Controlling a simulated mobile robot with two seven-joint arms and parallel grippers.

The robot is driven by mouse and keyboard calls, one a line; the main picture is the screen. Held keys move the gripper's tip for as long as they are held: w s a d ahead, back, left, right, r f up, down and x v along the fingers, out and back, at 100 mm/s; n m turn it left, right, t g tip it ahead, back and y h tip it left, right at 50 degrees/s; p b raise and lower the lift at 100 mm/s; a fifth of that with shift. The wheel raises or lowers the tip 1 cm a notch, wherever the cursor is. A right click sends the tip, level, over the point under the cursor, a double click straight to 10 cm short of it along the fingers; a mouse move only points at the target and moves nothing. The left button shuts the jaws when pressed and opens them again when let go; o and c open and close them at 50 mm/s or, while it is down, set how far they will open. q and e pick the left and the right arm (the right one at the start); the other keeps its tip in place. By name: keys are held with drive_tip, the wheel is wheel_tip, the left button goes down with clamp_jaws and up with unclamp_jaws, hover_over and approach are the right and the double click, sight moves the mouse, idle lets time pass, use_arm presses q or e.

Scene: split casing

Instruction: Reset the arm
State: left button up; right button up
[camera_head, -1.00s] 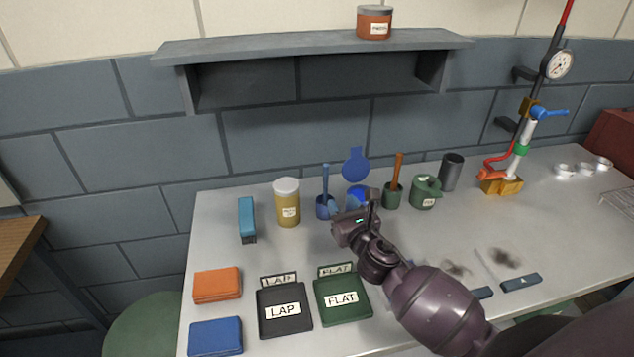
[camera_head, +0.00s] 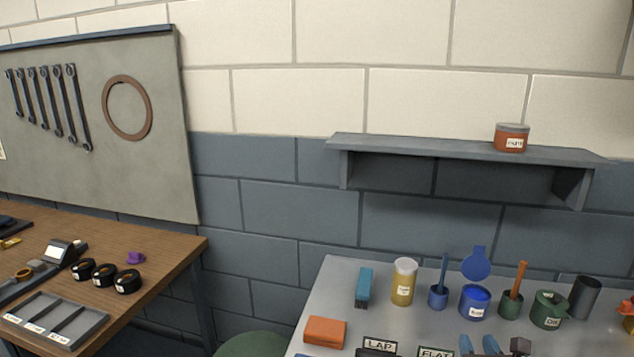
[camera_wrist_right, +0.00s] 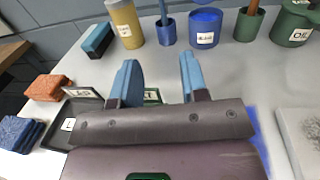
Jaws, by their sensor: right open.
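My right gripper (camera_head: 478,346) shows at the bottom edge of the head view, low over the grey table (camera_head: 340,290). In the right wrist view its two blue fingers (camera_wrist_right: 157,82) stand apart with nothing between them. Beyond them are the open blue pot (camera_wrist_right: 205,27) and a small blue pot with a brush (camera_wrist_right: 166,32). My left gripper is not in view.
A yellow jar (camera_head: 403,284), a blue-grey block (camera_head: 364,287), green pots (camera_head: 549,310) and a dark cup (camera_head: 585,297) line the table's back. An orange block (camera_head: 325,332) lies at left. A shelf (camera_head: 440,149) holds an orange tin (camera_head: 511,139). A wooden bench (camera_head: 150,252) stands left.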

drive_tip(key=s+f+m+g+h, duration=0.1)
drive_tip(key=s+m, duration=0.1)
drive_tip(key=m, duration=0.2)
drive_tip(key=s+d+f+m+g+h, duration=0.1)
drive_tip(key=s+m, duration=0.2)
drive_tip(key=m, duration=0.1)
drive_tip(key=s+f+m+g+h, duration=0.1)
drive_tip(key=s+m+g, duration=0.1)
drive_tip(key=m, duration=0.3)
drive_tip(key=shift+s+d+f, duration=0.15)
drive_tip(key=shift+s+d, duration=0.15)
drive_tip(key=shift+s, duration=0.25)
drive_tip(key=s+a+f+m+g+y, duration=0.1)
drive_tip(key=s+a+m+g, duration=0.15)
drive_tip(key=s+m, duration=0.5)
drive_tip(key=s+a+f+m+g+y, duration=0.1)
drive_tip(key=s+m+g+y, duration=0.1)
drive_tip(key=s+m+g, duration=0.4)
drive_tip(key=s+a+f+m+g+y, duration=0.1)
drive_tip(key=s+a+m+g, duration=0.1)
drive_tip(key=s+m, duration=0.65)
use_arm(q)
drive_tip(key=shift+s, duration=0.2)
use_arm(e)
drive_tip(key=w+f+n+t, duration=0.1)
drive_tip(key=w+f+t, duration=0.5)
drive_tip(key=f+t, duration=0.2)
drive_tip(key=shift+w+a+f+y, duration=0.15)
drive_tip(key=shift+w+f+y, duration=0.2)
drive_tip(key=shift+f, duration=0.8)
